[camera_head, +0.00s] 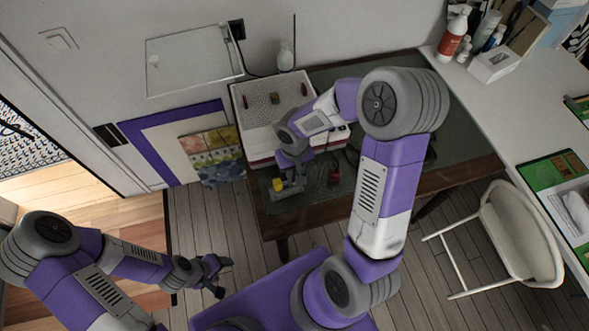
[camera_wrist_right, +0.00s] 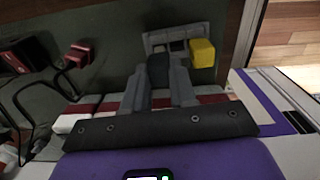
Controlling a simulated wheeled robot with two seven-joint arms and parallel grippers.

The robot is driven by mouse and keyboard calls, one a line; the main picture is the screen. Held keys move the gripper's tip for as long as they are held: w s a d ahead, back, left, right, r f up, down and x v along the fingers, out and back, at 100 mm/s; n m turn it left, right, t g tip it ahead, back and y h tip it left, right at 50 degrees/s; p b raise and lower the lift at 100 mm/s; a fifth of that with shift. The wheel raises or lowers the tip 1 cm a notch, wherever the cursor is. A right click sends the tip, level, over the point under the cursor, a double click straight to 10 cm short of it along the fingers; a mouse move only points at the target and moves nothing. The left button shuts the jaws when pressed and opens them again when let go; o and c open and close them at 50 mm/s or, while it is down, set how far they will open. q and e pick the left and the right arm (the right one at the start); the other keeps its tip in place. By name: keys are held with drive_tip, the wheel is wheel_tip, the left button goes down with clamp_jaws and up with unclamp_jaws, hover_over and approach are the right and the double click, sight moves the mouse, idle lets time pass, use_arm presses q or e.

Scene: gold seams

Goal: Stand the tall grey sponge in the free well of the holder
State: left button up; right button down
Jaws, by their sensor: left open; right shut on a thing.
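The grey holder (camera_head: 290,191) stands on the green tabletop near its front left corner. It also shows in the right wrist view (camera_wrist_right: 168,37). A yellow block (camera_wrist_right: 202,53) sits at its right end there, and it also shows in the head view (camera_head: 278,184). My right gripper (camera_wrist_right: 158,88) is shut on the dark grey sponge (camera_wrist_right: 158,68), in front of the holder's left part. I cannot tell whether the sponge's far end is inside a well or above it. My left gripper (camera_head: 219,276) is open and empty, low over the floor, away from the table.
A white perforated-top box (camera_head: 258,112) stands behind the holder. A small red object (camera_wrist_right: 79,53) and a dark cabled device (camera_wrist_right: 22,56) lie left of the holder in the wrist view. The table's edge is close to the holder. A white chair (camera_head: 515,235) stands right.

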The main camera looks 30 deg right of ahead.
drive_tip(key=shift+f+b, duration=0.4)
drive_tip(key=shift+f, duration=0.05)
idle(0.3)
drive_tip(key=c, duration=0.8)
unclamp_jaws()
drive_tip(key=shift+r, duration=0.1)
drive_tip(key=shift+r+p, duration=2.7)
drive_tip(key=shift+r, duration=0.75)
